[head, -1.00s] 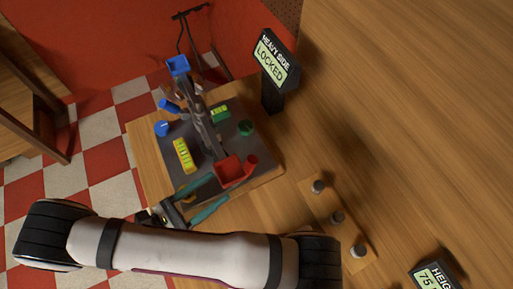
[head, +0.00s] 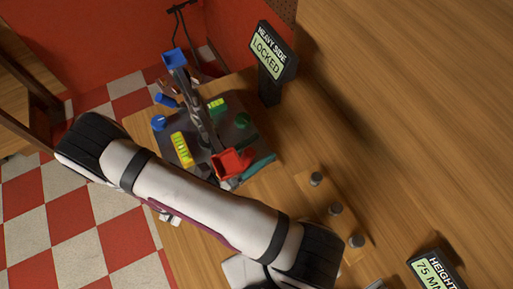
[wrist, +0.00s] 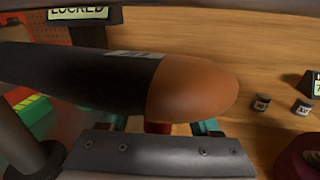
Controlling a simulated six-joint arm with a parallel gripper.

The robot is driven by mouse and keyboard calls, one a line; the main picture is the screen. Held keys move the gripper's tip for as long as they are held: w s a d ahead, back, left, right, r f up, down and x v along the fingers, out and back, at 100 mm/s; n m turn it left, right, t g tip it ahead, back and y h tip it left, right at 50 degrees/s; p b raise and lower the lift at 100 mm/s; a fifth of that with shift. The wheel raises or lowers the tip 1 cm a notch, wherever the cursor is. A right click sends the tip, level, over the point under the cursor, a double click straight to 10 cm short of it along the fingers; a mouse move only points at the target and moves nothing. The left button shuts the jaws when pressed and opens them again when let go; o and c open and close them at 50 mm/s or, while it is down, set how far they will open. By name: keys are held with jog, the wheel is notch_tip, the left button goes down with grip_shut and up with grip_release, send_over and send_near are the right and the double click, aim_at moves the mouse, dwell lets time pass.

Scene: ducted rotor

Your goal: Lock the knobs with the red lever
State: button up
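The red part with the lever (head: 230,163) is at the near right of the dark plate (head: 238,137) in the head view. A blue knob (head: 158,123) is at the plate's left and a green knob (head: 243,121) at its right. My gripper's teal fingers (wrist: 160,127) show apart in the wrist view, with a bit of red between them and gaps on both sides. A large black-and-brown rounded body hides most of them. In the head view one teal finger lies beside the red part; my arm hides much of the gripper.
A grey post with a blue cup (head: 175,58) rises from the plate. A sign (head: 268,57) reads "HEAVY SIDE LOCKED". A yellow-green level (head: 182,149) lies on the plate.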

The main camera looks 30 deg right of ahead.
grip_shut()
dwell(1.2)
